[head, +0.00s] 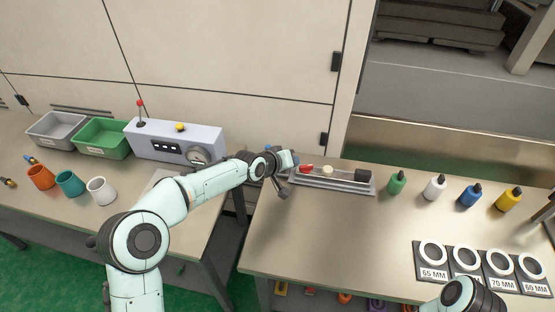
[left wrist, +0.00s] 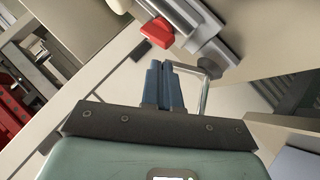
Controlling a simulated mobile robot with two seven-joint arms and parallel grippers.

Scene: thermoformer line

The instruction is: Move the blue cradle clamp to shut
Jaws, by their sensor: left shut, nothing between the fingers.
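The cradle (head: 345,185), a grey tray-like fixture with red, cream and dark parts, lies at the back left of the right-hand table. In the left wrist view its red part (left wrist: 155,32) shows beyond my fingers. A bent metal rod (left wrist: 204,95), seemingly the blue clamp's lever, runs from a round pivot at the cradle's near end to behind my palm. My right gripper is not identifiable.
Several bottles, including a green one (head: 397,182), stand right of the cradle. Labelled ring plates (head: 433,262) lie at the front right. The left table holds bins, cups and a control box (head: 175,140). A gap separates the tables; the right table's middle is clear.

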